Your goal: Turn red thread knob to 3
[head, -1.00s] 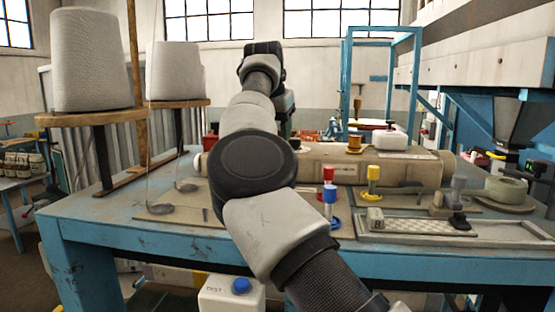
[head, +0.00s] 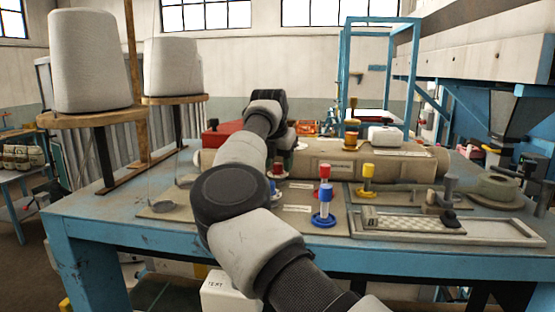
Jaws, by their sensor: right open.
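A red thread knob (head: 325,171) stands on the blue table, behind a blue knob (head: 324,192) that covers its lower part. A second red knob (head: 277,169) shows farther left, close to my right arm, with another blue knob (head: 272,187) in front of it. I cannot read any number marks on the knobs. My right gripper (head: 284,138) is above the back of the table, pointing down near the long beige cylinder, left of and behind the front red knob. It is open; its fingertips are small and partly hidden by my arm. My left gripper is out of view.
A yellow knob (head: 367,174) stands to the right. The beige cylinder (head: 390,166) lies across the table behind the knobs. A metal tray (head: 500,231) is at the front right. Two large thread cones (head: 90,60) stand at the left. A red box (head: 221,132) sits at the back.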

